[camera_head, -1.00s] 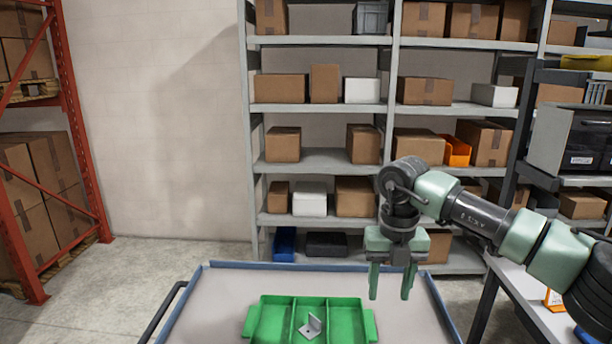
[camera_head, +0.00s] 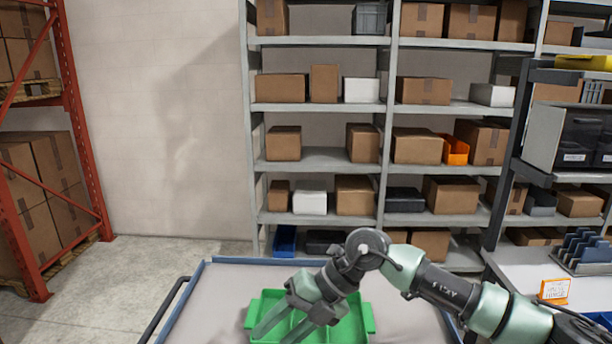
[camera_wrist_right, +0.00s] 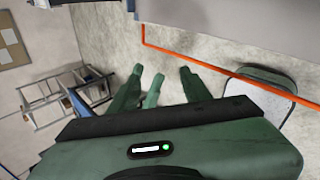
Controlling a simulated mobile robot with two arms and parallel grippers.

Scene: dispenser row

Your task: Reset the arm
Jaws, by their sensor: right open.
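My right gripper (camera_head: 277,334) reaches in from the right in the head view, tilted with its fingers pointing down and left. It is open, and I see nothing between its fingers. It is in front of the green divided tray (camera_head: 369,319) and covers much of it. The small metal bracket in the tray is hidden now. In the right wrist view the green fingers (camera_wrist_right: 163,90) are apart over a grey floor. My left gripper is not in view.
The tray sits on a blue-rimmed cart top (camera_head: 215,300), which has clear room on its left. A shelf rack (camera_head: 318,160) with boxes stands behind. At the right is a white bench (camera_head: 520,272) with an orange-and-white sign (camera_head: 554,290). A red-framed rack (camera_head: 75,110) stands left.

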